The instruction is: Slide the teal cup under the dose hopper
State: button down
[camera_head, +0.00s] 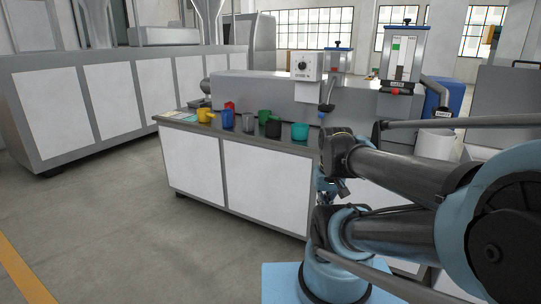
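The teal cup (299,131) stands upright near the front edge of the counter, at the right end of a row of cups. A white box with a round knob (306,66) is mounted above and behind it, with a dark spout-like piece (326,104) hanging to the right of the cup. I cannot tell for sure which fixture is the dose hopper. My gripper (328,187) seems to be at the folded end of my arm, below counter height and apart from the cup. Its fingers are too small and overlapped to read.
Yellow (205,115), blue (227,119), grey (249,122), green (264,116) and black (273,128) cups stand left of the teal one. Floor (130,235) at the left is clear.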

aim_at(299, 131)
jog(key=z, duration=0.2)
jog(key=i, duration=1.15)
jog(key=z, duration=0.15)
